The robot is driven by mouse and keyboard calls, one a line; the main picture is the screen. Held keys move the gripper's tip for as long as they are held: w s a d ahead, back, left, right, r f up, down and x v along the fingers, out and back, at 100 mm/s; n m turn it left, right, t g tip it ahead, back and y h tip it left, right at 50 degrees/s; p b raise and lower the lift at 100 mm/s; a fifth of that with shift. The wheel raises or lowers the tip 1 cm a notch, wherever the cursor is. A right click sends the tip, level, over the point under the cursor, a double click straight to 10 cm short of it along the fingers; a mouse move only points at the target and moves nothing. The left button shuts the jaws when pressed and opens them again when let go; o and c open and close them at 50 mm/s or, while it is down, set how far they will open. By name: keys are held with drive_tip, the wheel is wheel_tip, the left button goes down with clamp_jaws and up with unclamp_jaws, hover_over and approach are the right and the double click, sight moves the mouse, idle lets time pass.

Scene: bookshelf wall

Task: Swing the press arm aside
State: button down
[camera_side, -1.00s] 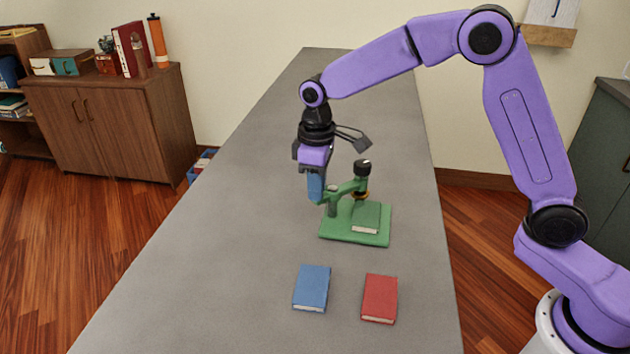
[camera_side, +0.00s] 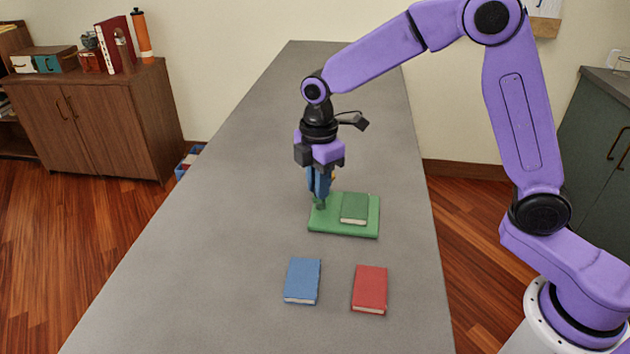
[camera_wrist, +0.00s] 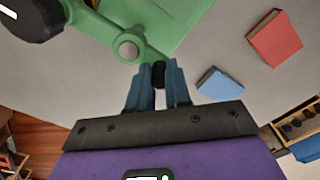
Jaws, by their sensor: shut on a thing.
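The green press base (camera_side: 325,226) lies flat on the table, with a green book (camera_side: 355,208) on its right part. My gripper (camera_side: 319,195) is at the base's left rear corner, its blue fingers pointing down. In the wrist view, the fingers (camera_wrist: 158,78) are shut on the black-tipped end of the green press arm (camera_wrist: 103,28). The arm runs up-left past a round grey pivot (camera_wrist: 128,48) to a large black knob (camera_wrist: 32,14). In the side view my gripper hides most of the press arm; none of it shows over the green book.
A blue book (camera_side: 302,281) and a red book (camera_side: 370,290) lie in front of the base, apart from it. The grey table (camera_side: 190,290) is bare around them and behind. Wooden cabinets (camera_side: 95,125) stand off to the left.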

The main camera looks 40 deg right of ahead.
drive_tip(key=shift+r+n, duration=0.1)
drive_tip(key=shift+n, duration=0.3)
drive_tip(key=c, duration=1.1)
unclamp_jaws()
drive_tip(key=shift+d, duration=0.1)
drive_tip(key=shift+o, duration=0.2)
wheel_tip(320, 180, up, 17)
drive_tip(key=shift+r, duration=0.2)
drive_tip(key=shift+s, duration=0.15)
drive_tip(key=s+d+f+m, duration=0.2)
drive_tip(key=s+d+f, duration=0.1)
drive_tip(key=s, duration=0.7)
drive_tip(key=s+d+f+m, duration=0.2)
drive_tip(key=s+d+f, duration=0.2)
drive_tip(key=s, duration=0.6)
drive_tip(key=s+d+f+m, duration=0.2)
drive_tip(key=s+d+f, duration=0.2)
drive_tip(key=s+f, duration=0.3)
drive_tip(key=s, duration=0.3)
drive_tip(key=shift+d, duration=0.15)
